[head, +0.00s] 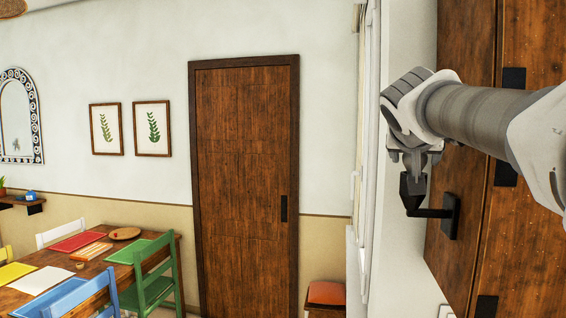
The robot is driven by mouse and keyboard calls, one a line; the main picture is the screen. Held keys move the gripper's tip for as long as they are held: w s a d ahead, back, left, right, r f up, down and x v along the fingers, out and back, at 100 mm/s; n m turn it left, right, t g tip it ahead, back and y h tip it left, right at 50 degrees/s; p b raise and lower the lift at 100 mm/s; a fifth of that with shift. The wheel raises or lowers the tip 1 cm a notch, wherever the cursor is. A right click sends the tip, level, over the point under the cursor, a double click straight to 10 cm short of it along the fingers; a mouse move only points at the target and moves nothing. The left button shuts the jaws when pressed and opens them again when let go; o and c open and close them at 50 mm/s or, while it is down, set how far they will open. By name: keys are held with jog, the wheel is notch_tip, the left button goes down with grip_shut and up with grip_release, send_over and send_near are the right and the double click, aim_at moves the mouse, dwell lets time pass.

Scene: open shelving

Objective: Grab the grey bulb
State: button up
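I see no grey bulb in the head view. My gripper (414,168) hangs below my grey wrist at the right, pointing down, in front of a pale wall edge and a dark wooden door or cabinet front. Its fingers are small and partly lost against black hardware, so I cannot tell whether they are open or shut. I see nothing clearly held.
A black handle (450,215) on the wooden front (459,270) is close to my gripper in the picture; contact is unclear. A closed brown door (240,180) stands mid-picture. A table (165,243) with chairs is at lower left, and an orange-topped stool (326,293) at bottom.

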grip_shut()
jog(key=shift+r, duration=0.1)
